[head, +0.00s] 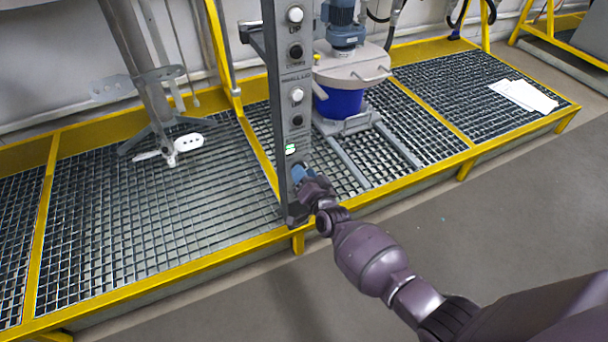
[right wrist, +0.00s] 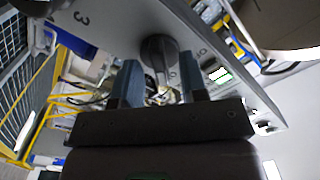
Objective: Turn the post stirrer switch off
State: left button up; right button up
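The grey control post (head: 286,75) stands upright on the grating, with white buttons and black rotary switches down its face. My right gripper (head: 301,172) is at the low part of the post, and its blue fingers hide the switch there in the head view. In the right wrist view, a dark rotary knob (right wrist: 159,52) sits on the grey panel between the two fingertips of my right gripper (right wrist: 161,75). The fingers stand apart, one on each side of the knob, and contact is not clear. A green light (head: 290,149) glows just above; it also shows in the right wrist view (right wrist: 221,74). My left gripper is not in view.
A blue drum (head: 340,102) with a lid and motor stands behind the post. A metal stirrer shaft (head: 140,70) stands at left. Yellow rails (head: 400,175) edge the grating platform. White papers (head: 523,95) lie at right. The grey floor in front is clear.

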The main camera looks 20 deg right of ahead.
jog(key=shift+c, duration=0.4)
grip_shut()
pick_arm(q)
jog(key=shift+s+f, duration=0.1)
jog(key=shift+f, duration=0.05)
pick_arm(e)
jog(key=shift+n, duration=0.4)
pick_arm(q)
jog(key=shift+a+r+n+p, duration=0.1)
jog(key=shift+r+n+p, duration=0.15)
jog(key=shift+p, duration=0.45)
pick_arm(e)
jog(key=n, duration=1.5)
jog(key=shift+a, duration=0.2)
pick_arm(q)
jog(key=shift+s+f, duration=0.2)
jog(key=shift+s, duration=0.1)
